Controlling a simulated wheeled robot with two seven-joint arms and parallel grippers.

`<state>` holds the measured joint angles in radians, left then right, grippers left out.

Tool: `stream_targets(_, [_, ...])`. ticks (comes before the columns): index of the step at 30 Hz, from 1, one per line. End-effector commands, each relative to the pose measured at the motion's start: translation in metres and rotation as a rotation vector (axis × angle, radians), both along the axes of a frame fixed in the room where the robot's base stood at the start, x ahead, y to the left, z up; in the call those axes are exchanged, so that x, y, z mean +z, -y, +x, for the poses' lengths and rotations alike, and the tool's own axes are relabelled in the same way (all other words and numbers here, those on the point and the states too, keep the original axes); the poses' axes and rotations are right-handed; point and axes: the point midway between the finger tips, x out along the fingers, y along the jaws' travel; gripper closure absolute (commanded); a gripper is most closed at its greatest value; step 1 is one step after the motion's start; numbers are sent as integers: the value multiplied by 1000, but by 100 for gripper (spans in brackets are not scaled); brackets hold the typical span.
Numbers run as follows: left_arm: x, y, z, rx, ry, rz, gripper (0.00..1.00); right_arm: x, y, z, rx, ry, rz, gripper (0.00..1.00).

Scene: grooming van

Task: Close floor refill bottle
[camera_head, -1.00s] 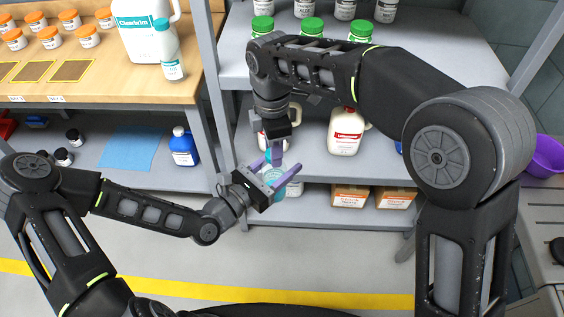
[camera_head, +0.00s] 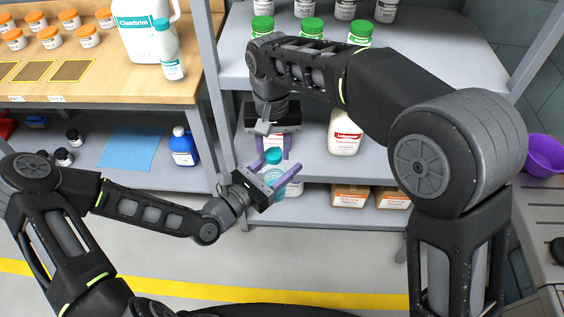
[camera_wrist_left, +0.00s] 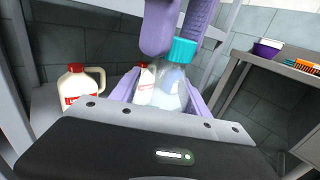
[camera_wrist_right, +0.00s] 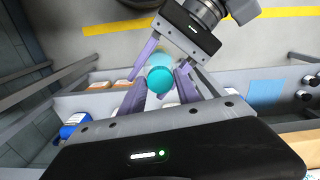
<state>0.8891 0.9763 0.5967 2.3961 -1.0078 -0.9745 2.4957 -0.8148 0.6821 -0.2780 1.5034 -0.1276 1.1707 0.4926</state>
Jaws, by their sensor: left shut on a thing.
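The refill bottle (camera_wrist_left: 172,88) is clear with pale contents and stands about upright in the left wrist view. My left gripper (camera_head: 281,182) is shut around its body and holds it in front of the lower shelves. A teal cap (camera_wrist_left: 180,50) sits on the bottle's top; how tightly it is on cannot be told. The cap also shows in the head view (camera_head: 273,156) and the right wrist view (camera_wrist_right: 160,79). My right gripper (camera_head: 275,150) is above the bottle, pointing down, its fingers apart on either side of the cap. Contact with the cap is unclear.
A white jug with a red label (camera_head: 344,135) stands on the shelf behind, with cardboard boxes (camera_head: 350,195) below. A blue bottle (camera_head: 183,147) stands on the left lower shelf. The workbench (camera_head: 110,70) is at upper left. A purple bowl (camera_head: 545,156) is at right.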

Motion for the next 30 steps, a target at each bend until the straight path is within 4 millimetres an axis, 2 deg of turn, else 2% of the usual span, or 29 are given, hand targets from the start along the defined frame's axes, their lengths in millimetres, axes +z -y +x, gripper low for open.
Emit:
stream_targets(1, [0,0,0,0,0,0,100,0,0,0,1,0,0,56])
stream_targets(5, [0,0,0,0,0,0,100,0,0,0,1,0,0,46])
stream_targets(14, [0,0,0,0,1,-1,100,2,0,0,2,1,1,45])
stream_targets(24, [0,0,0,0,1,-1,100,39,-1,0,3,2,2,45])
stream_targets(30, [0,0,0,0,1,-1,100,46,0,0,2,0,1,45])
